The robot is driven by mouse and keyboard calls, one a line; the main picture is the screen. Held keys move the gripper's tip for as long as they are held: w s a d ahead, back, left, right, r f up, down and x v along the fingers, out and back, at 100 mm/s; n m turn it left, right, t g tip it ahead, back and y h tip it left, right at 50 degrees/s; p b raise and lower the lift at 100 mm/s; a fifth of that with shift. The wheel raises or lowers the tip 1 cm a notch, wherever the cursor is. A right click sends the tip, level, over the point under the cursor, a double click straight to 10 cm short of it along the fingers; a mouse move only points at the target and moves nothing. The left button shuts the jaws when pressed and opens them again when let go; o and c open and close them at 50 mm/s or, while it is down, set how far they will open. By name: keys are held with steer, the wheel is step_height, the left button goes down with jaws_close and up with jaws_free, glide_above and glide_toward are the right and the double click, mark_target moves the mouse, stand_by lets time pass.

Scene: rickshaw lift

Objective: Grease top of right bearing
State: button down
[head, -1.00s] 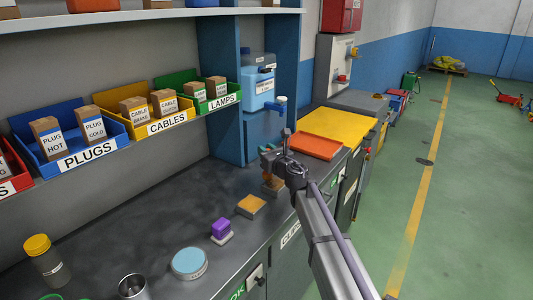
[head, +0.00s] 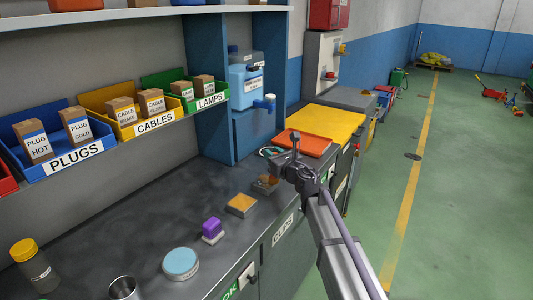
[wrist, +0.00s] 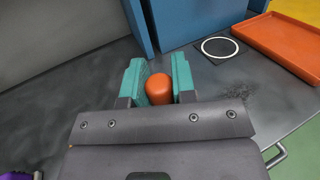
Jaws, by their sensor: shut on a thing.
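My gripper (wrist: 159,82) has its teal fingers closed on a rounded orange piece (wrist: 159,91), seen from above in the wrist view. The rest of that piece is hidden below the fingers. In the head view the dark wrist of my arm stands over the right end of the dark bench, and the fingertips cannot be made out clearly. A round tin with a pale blue top (head: 181,263) stands on the bench's near part. I cannot make out a bearing in either view.
On the bench are a purple block (head: 212,226), an orange-topped block (head: 241,204), a metal cup (head: 123,289) and a yellow-capped bottle (head: 34,264). An orange tray (head: 304,143) lies beyond my gripper. A white ring (wrist: 220,47) marks the bench near a blue cabinet (head: 256,135).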

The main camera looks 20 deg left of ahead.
steer(key=shift+s+d, duration=0.1)
steer(key=shift+d, duration=0.15)
steer(key=shift+r, duration=0.1)
step_height(320, 180, up, 6)
steer(key=p, duration=0.6)
step_height(320, 180, up, 3)
steer(key=p, duration=0.3)
steer(key=shift+a, duration=0.1)
stand_by(0.4)
